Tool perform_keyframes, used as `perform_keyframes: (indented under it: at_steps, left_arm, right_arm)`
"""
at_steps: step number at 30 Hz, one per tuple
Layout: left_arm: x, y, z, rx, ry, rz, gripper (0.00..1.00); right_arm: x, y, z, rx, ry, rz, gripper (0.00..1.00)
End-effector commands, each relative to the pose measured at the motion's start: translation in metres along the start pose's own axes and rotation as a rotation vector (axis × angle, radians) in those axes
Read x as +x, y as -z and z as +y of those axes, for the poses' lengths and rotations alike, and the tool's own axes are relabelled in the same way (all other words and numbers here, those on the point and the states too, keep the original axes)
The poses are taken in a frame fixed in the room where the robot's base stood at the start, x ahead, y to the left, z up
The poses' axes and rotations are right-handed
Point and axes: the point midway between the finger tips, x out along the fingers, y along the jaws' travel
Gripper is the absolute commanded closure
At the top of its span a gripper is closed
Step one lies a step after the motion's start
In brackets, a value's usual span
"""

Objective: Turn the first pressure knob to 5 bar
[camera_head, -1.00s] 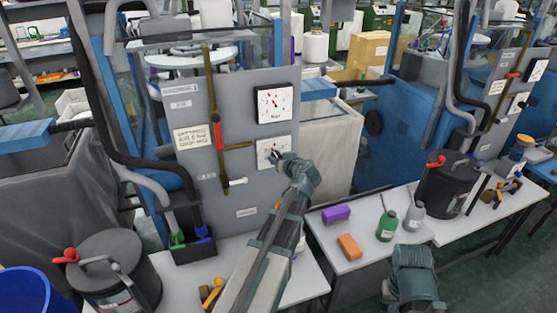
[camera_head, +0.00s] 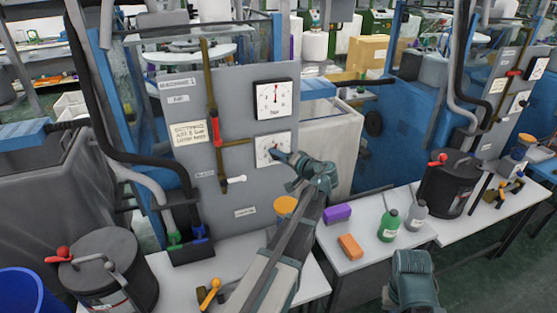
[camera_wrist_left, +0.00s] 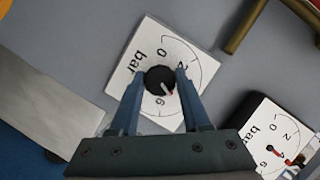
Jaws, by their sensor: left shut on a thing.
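My left gripper (camera_wrist_left: 160,82) is shut on the knob, one finger on each side; the fingers cover part of the scale. In the head view my left gripper (camera_head: 283,156) reaches the lower dial (camera_head: 262,142). A gauge with a red needle (camera_head: 275,93) sits above it. My right gripper is out of view; only part of its arm shows.
A brown pipe with a red valve handle (camera_head: 216,130) and a white-handled valve (camera_head: 234,180) stand left of the dials. An orange container (camera_head: 286,205) is close to my left arm. Purple (camera_head: 337,212) and orange (camera_head: 350,246) blocks and a green bottle (camera_head: 388,225) are on the right table.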

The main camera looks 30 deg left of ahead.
Motion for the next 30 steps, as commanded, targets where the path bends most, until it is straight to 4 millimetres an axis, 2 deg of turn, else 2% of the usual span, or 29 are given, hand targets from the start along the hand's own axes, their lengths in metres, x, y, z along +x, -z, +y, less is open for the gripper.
perform_keyframes:
  at_steps: [9,25,26,30]
  left_arm:
    - [-0.0005,-0.0010,0.0017,0.089,0.034,-0.003,1.00]
    - [-0.0006,-0.0008,0.0011,0.104,0.039,-0.003,1.00]
    - [-0.0006,-0.0008,0.0011,0.104,0.040,-0.003,0.48]
    - [-0.0005,-0.0005,0.0009,0.104,0.040,-0.002,0.23]
  right_arm:
    - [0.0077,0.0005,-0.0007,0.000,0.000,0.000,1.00]
    - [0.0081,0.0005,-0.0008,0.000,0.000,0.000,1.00]
    - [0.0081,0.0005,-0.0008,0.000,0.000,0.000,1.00]
    - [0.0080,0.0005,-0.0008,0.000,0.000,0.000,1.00]
